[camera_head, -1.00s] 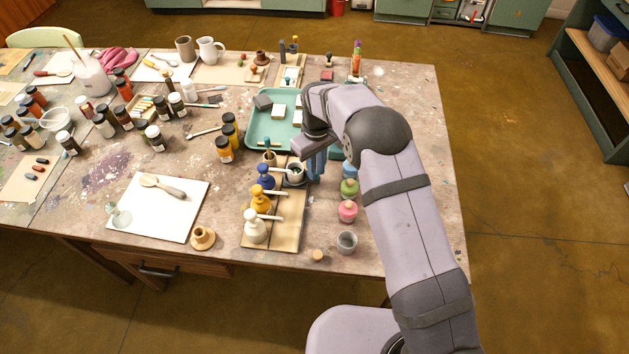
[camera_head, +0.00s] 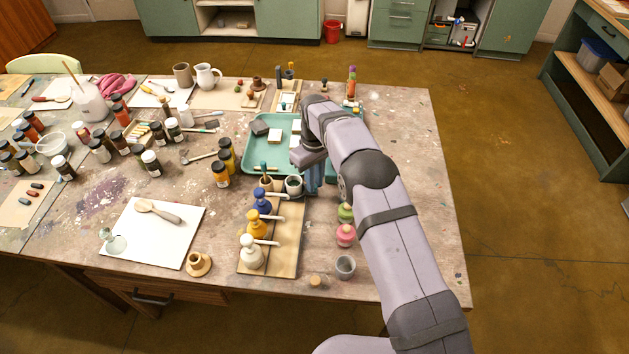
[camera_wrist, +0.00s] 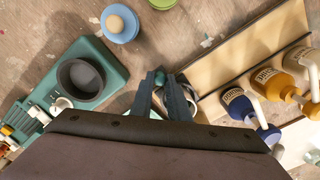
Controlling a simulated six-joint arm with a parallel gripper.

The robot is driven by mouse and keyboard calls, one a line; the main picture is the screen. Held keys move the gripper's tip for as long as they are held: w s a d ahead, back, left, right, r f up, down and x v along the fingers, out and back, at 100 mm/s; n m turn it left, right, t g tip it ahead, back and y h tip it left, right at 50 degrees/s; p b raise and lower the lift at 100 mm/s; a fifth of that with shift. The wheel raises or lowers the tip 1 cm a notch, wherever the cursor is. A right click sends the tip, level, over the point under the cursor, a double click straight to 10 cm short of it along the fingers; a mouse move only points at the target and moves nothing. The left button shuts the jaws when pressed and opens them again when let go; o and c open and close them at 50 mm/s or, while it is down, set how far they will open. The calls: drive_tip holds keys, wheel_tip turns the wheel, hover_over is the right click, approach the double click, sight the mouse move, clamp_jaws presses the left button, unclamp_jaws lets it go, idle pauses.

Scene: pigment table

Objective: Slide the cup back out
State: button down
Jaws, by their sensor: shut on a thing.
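The small grey-white cup (camera_head: 293,186) with dark contents is at the far end of the wooden board (camera_head: 287,236), just beyond the blue pump bottle's (camera_head: 261,203) spout. My gripper (camera_head: 312,178) is at its right side. In the wrist view my gripper (camera_wrist: 166,92) is shut on the cup (camera_wrist: 187,89), whose rim is partly hidden by the fingers. The yellow pump bottle (camera_head: 256,225) and white pump bottle (camera_head: 250,252) stand on the board's left part, nearer the front.
A teal tray (camera_head: 255,167) lies behind. In the wrist view, a dark cup (camera_wrist: 80,80) sits on a teal base (camera_wrist: 110,64), near a blue jar (camera_wrist: 120,26). Green (camera_head: 345,212) and pink (camera_head: 345,235) jars and a grey cup (camera_head: 345,266) stand right of the board.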

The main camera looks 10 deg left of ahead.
drive_tip(key=c, duration=1.7)
unclamp_jaws()
drive_tip(key=shift+w, duration=0.3)
drive_tip(key=shift+s, duration=0.1)
drive_tip(key=shift+r, duration=0.15)
drive_tip(key=shift+r+b, duration=0.85)
drive_tip(key=shift+r, duration=2.75)
